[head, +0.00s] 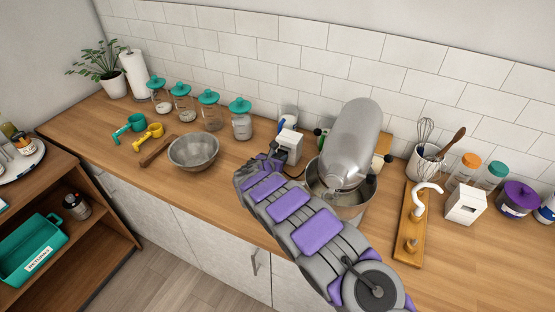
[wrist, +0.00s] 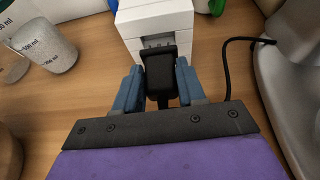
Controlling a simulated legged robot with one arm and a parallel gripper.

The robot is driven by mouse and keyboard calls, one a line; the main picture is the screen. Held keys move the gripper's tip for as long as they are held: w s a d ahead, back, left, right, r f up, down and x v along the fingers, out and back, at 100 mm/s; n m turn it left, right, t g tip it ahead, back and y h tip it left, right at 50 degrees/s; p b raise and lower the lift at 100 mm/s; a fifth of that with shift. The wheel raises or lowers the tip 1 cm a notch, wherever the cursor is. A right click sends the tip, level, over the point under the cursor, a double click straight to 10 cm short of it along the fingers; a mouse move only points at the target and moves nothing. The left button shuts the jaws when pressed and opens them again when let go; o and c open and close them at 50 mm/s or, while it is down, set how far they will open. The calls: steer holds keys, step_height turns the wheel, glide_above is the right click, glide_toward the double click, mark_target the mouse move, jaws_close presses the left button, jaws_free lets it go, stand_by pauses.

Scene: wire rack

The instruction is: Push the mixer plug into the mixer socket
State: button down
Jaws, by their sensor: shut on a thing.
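The black mixer plug (wrist: 161,82) is between the blue fingers of my gripper (wrist: 158,72) in the wrist view. My gripper is shut on it. The mixer socket is a white box (wrist: 155,18) straight ahead of the plug, with a grey slotted face. The plug's front end is at or very near this face; I cannot tell whether its prongs are inside. In the head view the white socket box (head: 289,148) stands on the counter left of the silver mixer (head: 352,140). My gripper (head: 272,161) is in front of it, and the plug is hard to make out there.
A black cord (wrist: 228,65) runs at the right in the wrist view, beside the mixer base. A metal bowl (head: 193,151) and several teal-lidded jars (head: 241,122) stand to the left. A wooden stand with a white hook (head: 412,225) is to the right.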

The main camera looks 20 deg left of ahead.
steer(key=shift+w+d+r, duration=0.1)
steer(key=shift+d+r, duration=0.15)
steer(key=shift+d, duration=0.4)
steer(key=shift+a+f, duration=0.3)
steer(key=shift+a, duration=0.5)
steer(key=shift+a+f+p, duration=0.1)
steer(key=shift+a+p, duration=0.2)
steer(key=shift+d+b, duration=0.4)
steer(key=shift+d, duration=0.1)
steer(key=shift+w, duration=0.8)
stand_by(0.6)
steer(key=shift+w+d+r, duration=0.15)
steer(key=shift+w+r, duration=0.1)
steer(key=shift+w, duration=0.15)
stand_by(1.2)
steer(key=c, duration=0.6)
jaws_free()
steer(key=shift+w+f, duration=0.15)
steer(key=shift+s, duration=0.2)
